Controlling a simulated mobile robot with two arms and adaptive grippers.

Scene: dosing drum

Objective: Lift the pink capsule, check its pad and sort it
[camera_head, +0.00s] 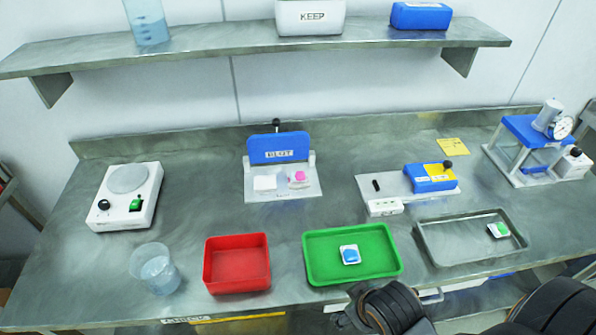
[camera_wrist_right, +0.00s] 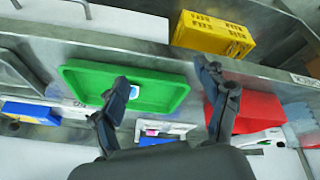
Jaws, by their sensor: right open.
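The pink capsule (camera_head: 299,177) sits on a white pad at the right of the blotting station (camera_head: 283,195), before its raised blue plate (camera_head: 278,147) marked BLOT. A bare white pad (camera_head: 265,183) lies to its left. In the right wrist view, a small pink patch (camera_wrist_right: 152,132) shows beyond the green tray, partly framed by my fingers. My right gripper (camera_wrist_right: 163,72) is open and empty, its fingers spread over the green tray (camera_wrist_right: 70,72). In the head view, only dark parts of my right arm show at the lower edge. My left gripper is out of view.
A red bin (camera_head: 237,285) and the green tray (camera_head: 317,271) with a blue capsule (camera_head: 349,254) stand near the front edge. A metal tray (camera_head: 450,252) holds a green capsule (camera_head: 498,230). A beaker (camera_head: 155,269) stands left. The shelf (camera_head: 220,40) overhangs the back.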

